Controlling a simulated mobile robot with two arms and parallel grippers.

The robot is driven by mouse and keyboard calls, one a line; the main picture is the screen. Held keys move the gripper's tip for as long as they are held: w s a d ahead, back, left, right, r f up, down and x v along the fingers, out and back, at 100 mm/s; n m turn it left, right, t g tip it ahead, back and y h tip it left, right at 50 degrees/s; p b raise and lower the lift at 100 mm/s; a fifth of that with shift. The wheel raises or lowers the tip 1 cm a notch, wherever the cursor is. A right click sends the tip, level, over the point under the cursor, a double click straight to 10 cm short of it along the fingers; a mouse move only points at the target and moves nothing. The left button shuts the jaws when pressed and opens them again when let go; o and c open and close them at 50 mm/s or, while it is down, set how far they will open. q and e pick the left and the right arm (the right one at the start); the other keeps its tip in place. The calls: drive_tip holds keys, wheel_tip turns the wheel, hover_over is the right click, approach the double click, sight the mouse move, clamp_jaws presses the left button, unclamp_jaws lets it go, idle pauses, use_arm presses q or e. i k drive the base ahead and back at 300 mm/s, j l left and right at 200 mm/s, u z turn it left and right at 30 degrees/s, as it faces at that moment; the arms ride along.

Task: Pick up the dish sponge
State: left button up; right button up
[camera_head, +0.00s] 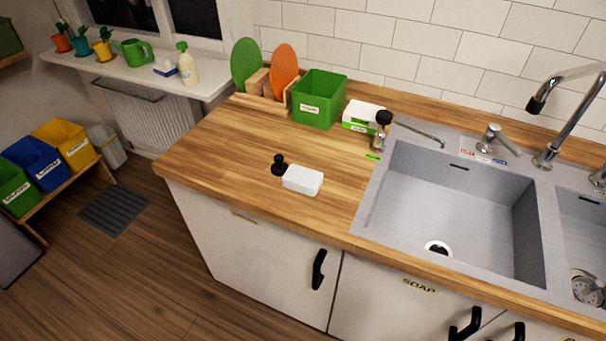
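A white rectangular block (302,180) lies flat on the wooden counter, left of the sink. It looks like the dish sponge, but its surface is too plain and small to be sure. A small black knob-shaped object (279,165) stands close to its upper left. Neither of my grippers is in view, and nothing is seen holding the block.
A green bin (318,98), a rack (262,97) with green and orange discs, and a white-and-green box (361,116) stand along the back. A soap dispenser (381,130) stands near the sink (450,200). The counter's left part is clear.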

sight(304, 180)
drive_tip(key=z, duration=1.65)
drive_tip(key=u, duration=1.8)
drive_tip(key=k+l, duration=0.1)
drive_tip(key=l, duration=0.35)
drive_tip(key=k+l, duration=0.1)
drive_tip(key=l, duration=0.75)
drive_tip(key=k+l, duration=0.15)
drive_tip(key=l, duration=0.3)
drive_tip(key=z, duration=0.05)
